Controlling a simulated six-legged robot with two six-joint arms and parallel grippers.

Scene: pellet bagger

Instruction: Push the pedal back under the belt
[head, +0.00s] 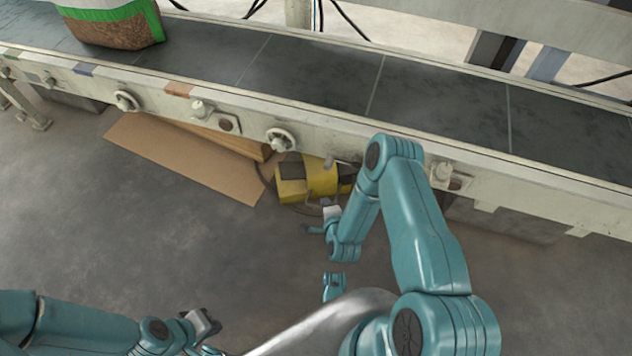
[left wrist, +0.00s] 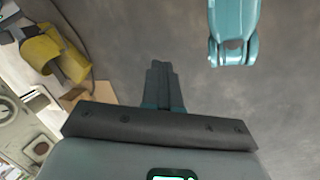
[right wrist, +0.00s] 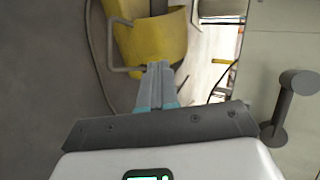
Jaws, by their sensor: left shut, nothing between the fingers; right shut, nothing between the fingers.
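The yellow foot pedal (head: 292,191) lies on the floor at the near edge of the belt (head: 310,75), partly under its frame. It has a dark top part and a thin metal bar. My right gripper (head: 332,208) is shut and empty, low beside the pedal's near right side. In the right wrist view its fingertips (right wrist: 157,66) overlap the yellow pedal (right wrist: 155,42) near the bent bar; I cannot tell whether they touch. My left gripper (head: 208,322) is shut and empty over bare floor, well away from the pedal. The pedal also shows in the left wrist view (left wrist: 55,52).
A flat cardboard sheet (head: 165,155) lies on the floor left of the pedal. A dark cable (head: 264,176) runs beside the pedal. Knobs (head: 280,139) stick out from the belt frame above. A bag (head: 112,30) stands on the belt. The floor at the left is clear.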

